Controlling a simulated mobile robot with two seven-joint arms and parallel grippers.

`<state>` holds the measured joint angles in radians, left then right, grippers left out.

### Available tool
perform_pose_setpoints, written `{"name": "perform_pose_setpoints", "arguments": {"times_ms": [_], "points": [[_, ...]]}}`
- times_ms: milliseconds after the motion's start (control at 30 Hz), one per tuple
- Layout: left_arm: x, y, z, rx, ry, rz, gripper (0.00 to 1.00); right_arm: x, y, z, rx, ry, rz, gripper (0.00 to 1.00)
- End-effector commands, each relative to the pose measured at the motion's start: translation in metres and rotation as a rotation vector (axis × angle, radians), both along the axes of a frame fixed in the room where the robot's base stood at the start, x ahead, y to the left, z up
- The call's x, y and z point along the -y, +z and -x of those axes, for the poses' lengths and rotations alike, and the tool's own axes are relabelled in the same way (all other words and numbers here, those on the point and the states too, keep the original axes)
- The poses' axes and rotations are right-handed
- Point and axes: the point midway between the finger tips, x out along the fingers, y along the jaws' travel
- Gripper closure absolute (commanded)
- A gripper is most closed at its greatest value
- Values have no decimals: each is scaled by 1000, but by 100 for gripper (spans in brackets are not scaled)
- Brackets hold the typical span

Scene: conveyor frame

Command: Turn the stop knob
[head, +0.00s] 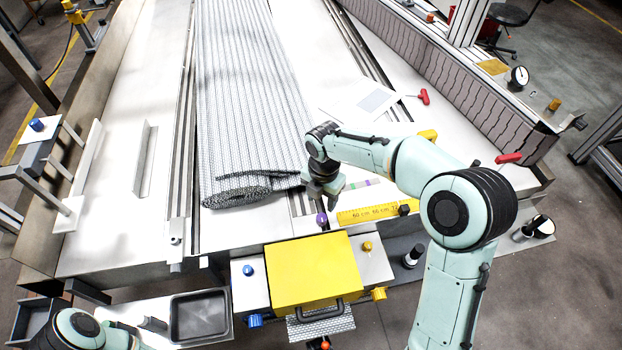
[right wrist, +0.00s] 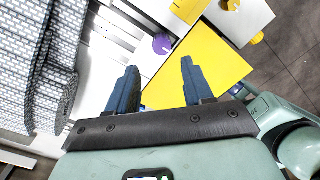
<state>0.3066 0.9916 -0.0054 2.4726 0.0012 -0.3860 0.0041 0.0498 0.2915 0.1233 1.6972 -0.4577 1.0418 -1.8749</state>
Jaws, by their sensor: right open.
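A purple round knob (head: 321,219) stands at the conveyor's front edge, just behind the yellow box; it also shows in the right wrist view (right wrist: 162,43). A blue knob (head: 248,270) and a yellow knob (head: 367,246) flank the box, and a red-orange knob (head: 325,344) shows at the bottom edge. Which one is the stop knob I cannot tell. My right gripper (head: 324,200) is above and just behind the purple knob. In the right wrist view its two dark blue fingers (right wrist: 158,78) are apart, with nothing between them. My left gripper is out of view.
The yellow box (head: 315,272) with a dark handle stands in front of the conveyor. A rolled grey mesh belt (head: 245,95) lies on the table behind my gripper. A yellow ruler (head: 368,214) lies to the right. A dark tray (head: 200,316) is at the front left.

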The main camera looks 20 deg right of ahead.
Motion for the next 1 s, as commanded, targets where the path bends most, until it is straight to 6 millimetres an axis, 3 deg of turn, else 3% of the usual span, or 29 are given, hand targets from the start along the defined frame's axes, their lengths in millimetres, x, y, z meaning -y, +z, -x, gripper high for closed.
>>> {"name": "perform_pose_setpoints", "arguments": {"times_ms": [333,700,733,800,833,1000], "points": [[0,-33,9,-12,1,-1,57,0,-39,1,-2,-1,0,49],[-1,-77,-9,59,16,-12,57,0,-96,1,-2,-2,0,49],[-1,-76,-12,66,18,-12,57,0,-96,1,-1,-2,0,52],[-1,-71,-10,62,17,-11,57,0,-90,0,-1,-1,-1,75],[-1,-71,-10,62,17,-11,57,0,-89,0,0,-1,0,82],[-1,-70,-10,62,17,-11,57,0,-88,0,2,-2,0,82]]}}
